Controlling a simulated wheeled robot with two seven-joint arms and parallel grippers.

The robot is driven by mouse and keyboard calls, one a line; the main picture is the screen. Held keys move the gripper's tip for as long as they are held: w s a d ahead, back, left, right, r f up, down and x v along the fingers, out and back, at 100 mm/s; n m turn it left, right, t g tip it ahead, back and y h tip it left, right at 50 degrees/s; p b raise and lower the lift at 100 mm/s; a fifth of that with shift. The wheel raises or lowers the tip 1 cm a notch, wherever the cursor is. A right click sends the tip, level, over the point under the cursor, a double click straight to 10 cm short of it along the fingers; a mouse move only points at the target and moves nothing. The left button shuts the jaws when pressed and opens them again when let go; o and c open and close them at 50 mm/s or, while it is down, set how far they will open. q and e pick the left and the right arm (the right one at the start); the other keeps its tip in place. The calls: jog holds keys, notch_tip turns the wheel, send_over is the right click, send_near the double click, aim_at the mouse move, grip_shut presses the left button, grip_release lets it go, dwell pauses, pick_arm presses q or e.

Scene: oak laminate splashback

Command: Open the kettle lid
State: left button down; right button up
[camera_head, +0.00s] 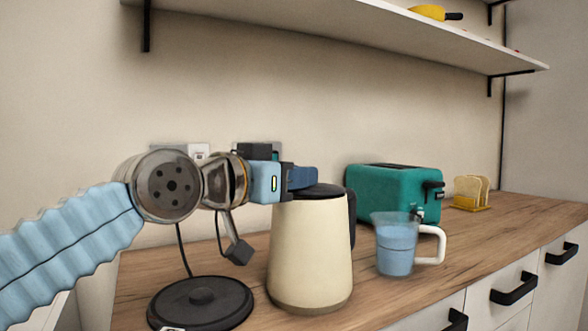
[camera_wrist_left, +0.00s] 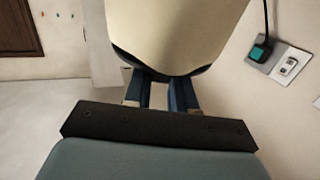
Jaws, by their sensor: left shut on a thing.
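The cream kettle (camera_head: 310,250) stands upright on the wooden worktop, its black lid (camera_head: 326,191) down on top and its dark handle on the right side. My left gripper (camera_head: 308,178) reaches in from the left at the lid's left edge and is shut on the lid. In the left wrist view the blue fingers (camera_wrist_left: 162,92) meet the dark lid edge (camera_wrist_left: 160,75) below the cream kettle body (camera_wrist_left: 175,30). The fingertips' exact contact is hidden. My right gripper is not in view.
The black kettle base (camera_head: 215,305) lies left of the kettle. A jug with blue contents (camera_head: 396,250) stands close on the right. A teal toaster (camera_head: 388,193) and a toast rack (camera_head: 468,205) are farther back. A shelf (camera_head: 400,35) hangs above.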

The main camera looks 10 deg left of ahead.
pick_arm(q)
jog(key=r+g+p, duration=0.1)
jog(key=p, duration=0.2)
jog(key=r+g+y+p, duration=0.1)
jog(key=p, duration=0.2)
jog(key=w+r+y+p, duration=0.1)
jog(key=p, duration=0.2)
jog(key=shift+d+r+g, duration=0.25)
jog(key=shift+d+g, duration=0.1)
jog(key=shift+g, duration=0.05)
jog(key=shift+w+d+g+y+p, duration=0.2)
jog(key=shift+w+g+y+p, duration=0.15)
jog(key=shift+g+p, duration=0.2)
jog(key=shift+w+d+r+g+y, duration=0.3)
jog(key=shift+w+r+g+y, duration=0.15)
jog(key=shift+g, duration=0.2)
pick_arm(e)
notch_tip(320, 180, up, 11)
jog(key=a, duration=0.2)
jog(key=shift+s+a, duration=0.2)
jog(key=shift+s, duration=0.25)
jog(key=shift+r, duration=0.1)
pick_arm(q)
jog(key=c, duration=0.9)
grip_release()
jog(key=v, duration=1.4)
jog(key=shift+w, duration=0.1)
